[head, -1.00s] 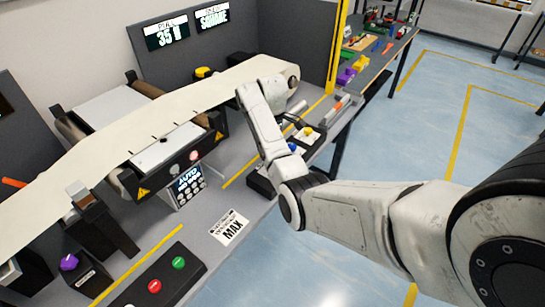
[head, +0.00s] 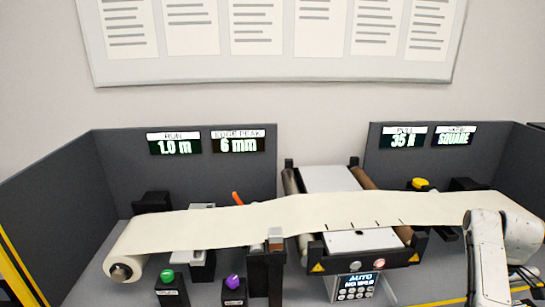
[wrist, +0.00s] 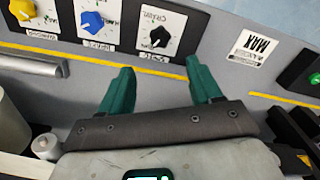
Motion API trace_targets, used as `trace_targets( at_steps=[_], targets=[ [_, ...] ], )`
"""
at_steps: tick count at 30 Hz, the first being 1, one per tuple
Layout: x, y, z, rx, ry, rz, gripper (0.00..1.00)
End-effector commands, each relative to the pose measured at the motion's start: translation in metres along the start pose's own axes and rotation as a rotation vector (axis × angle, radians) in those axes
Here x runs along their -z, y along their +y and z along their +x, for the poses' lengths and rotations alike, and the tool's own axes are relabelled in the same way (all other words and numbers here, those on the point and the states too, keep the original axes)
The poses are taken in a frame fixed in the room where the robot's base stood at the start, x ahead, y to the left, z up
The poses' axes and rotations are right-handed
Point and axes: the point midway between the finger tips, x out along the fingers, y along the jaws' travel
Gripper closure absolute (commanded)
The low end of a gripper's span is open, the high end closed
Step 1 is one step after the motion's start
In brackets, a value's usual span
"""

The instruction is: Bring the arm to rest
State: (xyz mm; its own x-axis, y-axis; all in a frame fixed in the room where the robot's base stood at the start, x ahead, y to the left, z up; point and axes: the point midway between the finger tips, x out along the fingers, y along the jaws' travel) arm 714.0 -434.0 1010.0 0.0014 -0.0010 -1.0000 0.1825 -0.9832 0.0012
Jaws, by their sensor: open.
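My arm (head: 487,255) shows at the lower right of the head view, in front of the right end of the cream belt; its gripper end is not visible there. In the wrist view my gripper (wrist: 160,68) has two green fingers spread wide apart, with nothing between them. The fingers are over the grey bench top (wrist: 160,84), close to a yellow line. Beyond them is a panel with a yellow knob (wrist: 22,9), a blue knob (wrist: 92,20) and a black knob (wrist: 160,37).
The cream belt (head: 250,219) runs across the bench, with a roll (head: 122,271) at left. A control box (head: 357,289), a green button (head: 168,275) and a purple knob (head: 233,282) stand in front. Grey partitions (head: 85,180) stand behind. The wrist view also shows a green button (wrist: 314,79).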

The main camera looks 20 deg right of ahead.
Motion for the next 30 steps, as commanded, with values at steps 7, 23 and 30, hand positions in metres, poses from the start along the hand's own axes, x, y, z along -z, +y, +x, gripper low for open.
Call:
trace_targets(
  at_steps=[7,23,30],
  targets=[
    [0.012,-0.065,0.054,-0.014,-0.007,0.033,0.36],
    [-0.042,-0.292,0.149,-0.051,0.042,0.167,0.36],
    [-0.093,-0.360,0.147,-0.035,0.072,0.219,0.36]
  ],
)
